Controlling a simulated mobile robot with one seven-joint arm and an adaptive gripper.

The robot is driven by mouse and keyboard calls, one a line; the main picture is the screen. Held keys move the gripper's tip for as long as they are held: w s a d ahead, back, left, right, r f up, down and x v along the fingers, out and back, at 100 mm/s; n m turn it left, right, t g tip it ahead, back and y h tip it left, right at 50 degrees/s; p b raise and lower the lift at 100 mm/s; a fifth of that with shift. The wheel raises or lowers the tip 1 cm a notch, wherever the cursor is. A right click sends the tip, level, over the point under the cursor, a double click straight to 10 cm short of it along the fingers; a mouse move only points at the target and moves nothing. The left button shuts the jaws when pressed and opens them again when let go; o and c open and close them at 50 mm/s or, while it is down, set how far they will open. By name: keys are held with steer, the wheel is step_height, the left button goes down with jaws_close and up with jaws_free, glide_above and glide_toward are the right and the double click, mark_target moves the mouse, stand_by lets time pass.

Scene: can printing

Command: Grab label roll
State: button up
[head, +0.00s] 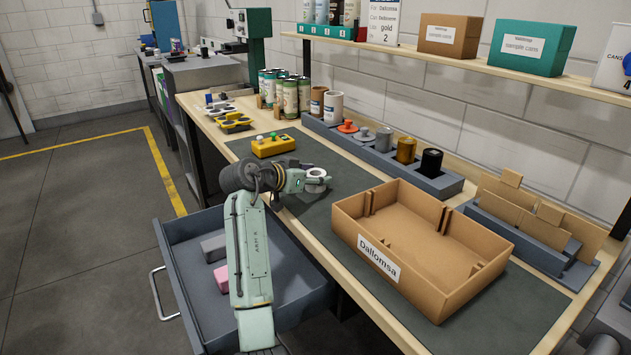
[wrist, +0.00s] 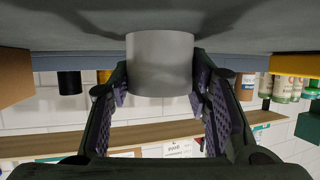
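A pale label roll (head: 317,173) with a round hole in its top stands on the dark mat (head: 352,165) of the workbench. In the wrist view the roll (wrist: 160,62) is a plain grey-white cylinder in the centre, at the fingertips. My gripper (head: 304,180) reaches it from the left, low over the mat. In the wrist view my gripper's two fingers (wrist: 160,85) lie on either side of the roll, very close to its sides. Whether both pads touch it is unclear.
A cardboard box (head: 379,268) labelled Dallomsa stands to the right on the mat. A yellow button box (head: 273,145) is behind left. A grey holder (head: 448,185) with several coloured cylinders runs along the wall. An open drawer (head: 180,240) lies below my arm.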

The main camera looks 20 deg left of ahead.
steer(key=c, duration=0.6)
